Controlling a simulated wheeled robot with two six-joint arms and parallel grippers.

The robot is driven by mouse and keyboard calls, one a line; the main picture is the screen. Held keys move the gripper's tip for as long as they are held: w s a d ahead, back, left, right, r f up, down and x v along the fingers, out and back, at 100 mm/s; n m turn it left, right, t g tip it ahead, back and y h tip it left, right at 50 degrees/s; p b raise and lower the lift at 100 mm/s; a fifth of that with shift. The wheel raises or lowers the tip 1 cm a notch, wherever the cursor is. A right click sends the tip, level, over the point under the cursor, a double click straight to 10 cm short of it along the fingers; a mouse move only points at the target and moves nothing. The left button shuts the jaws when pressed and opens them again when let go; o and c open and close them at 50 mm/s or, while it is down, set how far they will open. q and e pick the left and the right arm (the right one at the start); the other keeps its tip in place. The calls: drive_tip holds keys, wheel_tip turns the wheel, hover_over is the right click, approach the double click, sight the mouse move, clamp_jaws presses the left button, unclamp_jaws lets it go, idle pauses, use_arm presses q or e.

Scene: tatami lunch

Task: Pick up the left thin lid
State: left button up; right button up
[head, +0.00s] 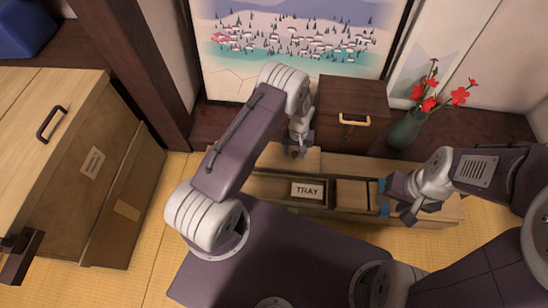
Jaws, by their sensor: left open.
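A low wooden bench (440,209) stands in the middle, partly hidden by my arms. A pale flat wooden panel (309,161) lies at its back left; it may be the left thin lid, but I cannot tell for sure. My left gripper (295,152) points down just over this panel, open, with no thing visible between its fingers. I cannot tell whether it touches the panel. A dark-rimmed tray (283,191) with a TRAY label (307,191) lies in front. My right gripper (384,198) is at the bench's right part; whether its jaws are open is unclear.
A wooden square panel (353,195) lies right of the label. A dark drawer box (352,105) and a green vase (404,131) with red flowers (440,91) stand behind. A large wooden cabinet (58,190) is at the left. Tatami floor (152,235) shows between.

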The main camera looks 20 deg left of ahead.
use_arm(q)
drive_tip(key=shift+r, duration=0.1)
clamp_jaws()
use_arm(e)
drive_tip(key=shift+r, duration=0.1)
use_arm(q)
drive_tip(key=shift+r, duration=0.1)
